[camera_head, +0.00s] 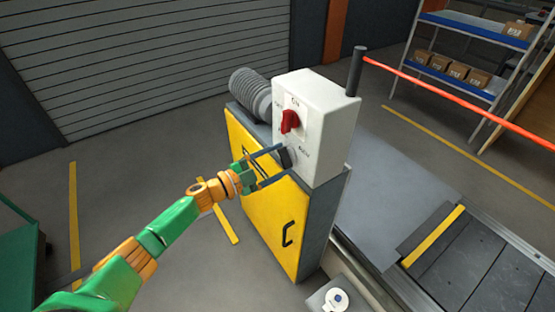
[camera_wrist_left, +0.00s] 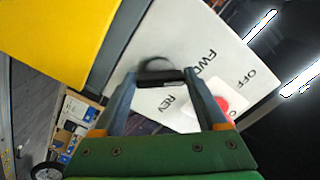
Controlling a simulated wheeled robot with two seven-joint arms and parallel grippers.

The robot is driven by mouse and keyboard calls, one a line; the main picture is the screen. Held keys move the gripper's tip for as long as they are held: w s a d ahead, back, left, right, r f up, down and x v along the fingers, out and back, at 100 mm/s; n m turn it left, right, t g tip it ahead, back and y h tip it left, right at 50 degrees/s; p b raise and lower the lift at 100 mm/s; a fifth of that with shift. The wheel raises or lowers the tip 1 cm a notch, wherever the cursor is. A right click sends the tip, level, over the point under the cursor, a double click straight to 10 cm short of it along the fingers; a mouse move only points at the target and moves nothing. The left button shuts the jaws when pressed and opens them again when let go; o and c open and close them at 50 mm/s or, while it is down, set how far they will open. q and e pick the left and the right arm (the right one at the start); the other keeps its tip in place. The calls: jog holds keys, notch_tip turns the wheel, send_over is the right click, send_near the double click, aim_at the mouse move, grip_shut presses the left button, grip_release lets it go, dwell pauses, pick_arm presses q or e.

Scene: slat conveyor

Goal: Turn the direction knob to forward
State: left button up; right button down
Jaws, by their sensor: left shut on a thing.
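The direction knob (camera_head: 287,156) is a small dark knob low on the front of the white control box (camera_head: 325,117). My left gripper (camera_head: 284,158) reaches in from the left and is shut on the knob, with one finger on each side. In the left wrist view the knob (camera_wrist_left: 160,75) shows as a dark bar between the fingertips. The printed words FWD (camera_wrist_left: 211,62) and REV (camera_wrist_left: 168,104) lie beside it. I cannot tell which way the knob points. My right gripper is not in view.
A red rotary switch (camera_head: 289,121) sits above the knob, with ON and OFF marks. The box stands on a yellow-doored cabinet (camera_head: 262,190). A dark post (camera_head: 356,72) with an orange-red bar (camera_head: 450,98) rises behind. The slat conveyor (camera_head: 465,265) lies at right.

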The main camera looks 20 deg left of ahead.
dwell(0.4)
pick_arm(q)
jog(key=o, duration=1.3)
jog(key=v, duration=0.7)
